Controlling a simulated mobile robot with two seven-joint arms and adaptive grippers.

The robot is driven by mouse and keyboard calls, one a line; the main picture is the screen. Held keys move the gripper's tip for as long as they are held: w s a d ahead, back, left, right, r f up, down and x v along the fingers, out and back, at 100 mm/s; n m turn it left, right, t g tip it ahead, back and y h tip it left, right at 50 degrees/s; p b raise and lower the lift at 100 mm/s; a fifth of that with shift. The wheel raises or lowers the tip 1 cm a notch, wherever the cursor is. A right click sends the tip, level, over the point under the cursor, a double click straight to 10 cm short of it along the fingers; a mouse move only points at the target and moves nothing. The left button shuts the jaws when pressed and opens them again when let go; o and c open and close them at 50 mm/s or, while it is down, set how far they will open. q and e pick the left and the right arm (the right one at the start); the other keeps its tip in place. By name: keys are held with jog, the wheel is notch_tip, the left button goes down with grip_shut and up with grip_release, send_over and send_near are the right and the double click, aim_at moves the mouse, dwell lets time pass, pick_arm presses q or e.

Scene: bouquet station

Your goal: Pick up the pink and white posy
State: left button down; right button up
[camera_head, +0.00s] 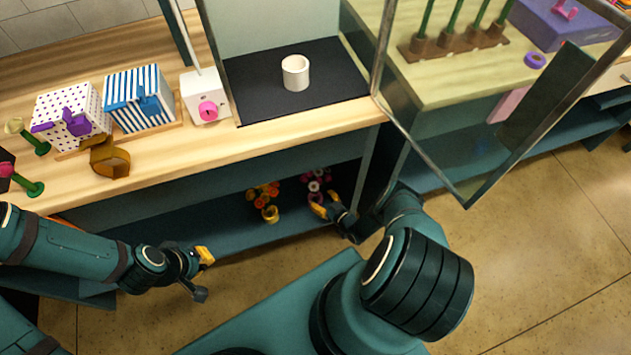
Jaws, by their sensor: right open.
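The pink and white posy (317,181) stands on the dark shelf below the counter, in the camera_head view's middle. Its lower part is partly hidden by my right gripper (325,210). That gripper reaches in at the shelf's right end, with its yellow-tipped fingers open just in front of the posy. I cannot tell whether they touch it. My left gripper (204,275) is over the floor in front of the shelf at the lower left, open and empty.
An orange posy (263,194) stands just left of the pink and white one. The counter (185,165) above holds gift boxes, a tape dispenser (109,158) and a white cup (295,72) on a black mat. An open glass door (460,150) is at right.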

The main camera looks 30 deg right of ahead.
jog(key=x, duration=0.3)
jog(key=b+x, duration=0.1)
jog(key=x, duration=0.1)
jog(key=shift+d+r, duration=0.2)
jog(key=shift+d, duration=0.15)
jog(key=shift+c, duration=0.4)
grip_shut()
